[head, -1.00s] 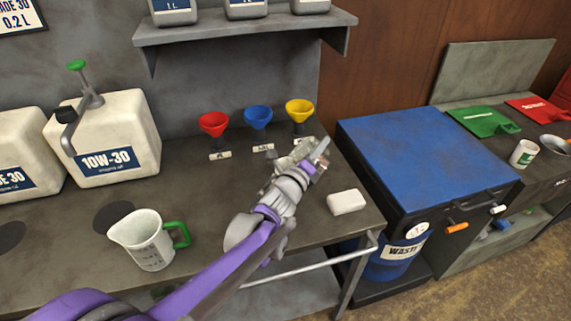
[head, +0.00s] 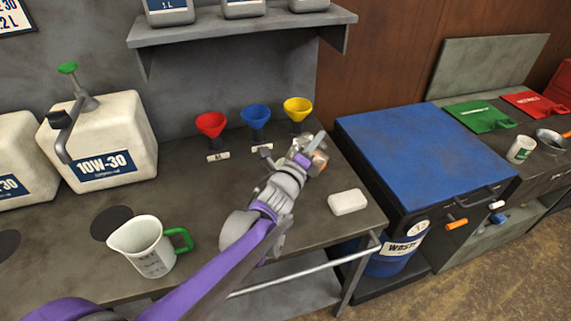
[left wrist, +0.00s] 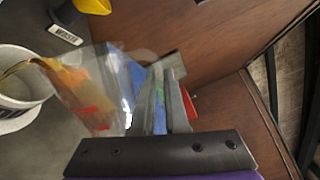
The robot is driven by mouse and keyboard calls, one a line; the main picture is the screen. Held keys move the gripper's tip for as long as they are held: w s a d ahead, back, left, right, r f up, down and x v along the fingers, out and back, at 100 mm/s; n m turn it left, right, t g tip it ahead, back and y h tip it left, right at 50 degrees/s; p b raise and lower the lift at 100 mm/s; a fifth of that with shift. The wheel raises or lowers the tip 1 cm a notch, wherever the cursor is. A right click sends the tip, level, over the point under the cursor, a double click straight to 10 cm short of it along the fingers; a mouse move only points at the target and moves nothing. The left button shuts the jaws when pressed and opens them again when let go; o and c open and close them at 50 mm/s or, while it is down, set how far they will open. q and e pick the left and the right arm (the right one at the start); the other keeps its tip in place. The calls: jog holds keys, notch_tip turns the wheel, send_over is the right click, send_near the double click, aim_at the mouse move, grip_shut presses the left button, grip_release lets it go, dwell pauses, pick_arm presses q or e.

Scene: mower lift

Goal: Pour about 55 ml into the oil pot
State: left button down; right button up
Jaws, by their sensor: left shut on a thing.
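In the left wrist view, my left gripper (left wrist: 168,95) is shut on a clear cup (left wrist: 88,90) with amber oil in it. The cup is tilted to the left, its lip at a white pot (left wrist: 12,102) at the left edge. Amber oil (left wrist: 35,65) shows at the lip and over the pot's opening; how much is in the pot cannot be told. In the head view, my left gripper (head: 312,150) is above the back right of the bench, near the yellow funnel, and largely hides the cup and pot. My right gripper is not in view.
Red (head: 211,124), blue (head: 256,116) and yellow (head: 298,108) funnels stand along the wall. A green-handled jug (head: 144,248), a 10W-30 canister (head: 105,135) and a white block (head: 347,202) are on the bench. A blue-topped waste unit (head: 420,150) stands to the right.

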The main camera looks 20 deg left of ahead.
pick_arm(q)
jog(key=shift+w+a+r+n+p, duration=0.15)
jog(key=shift+a+r+n+p, duration=0.4)
jog(key=shift+a+n, duration=0.3)
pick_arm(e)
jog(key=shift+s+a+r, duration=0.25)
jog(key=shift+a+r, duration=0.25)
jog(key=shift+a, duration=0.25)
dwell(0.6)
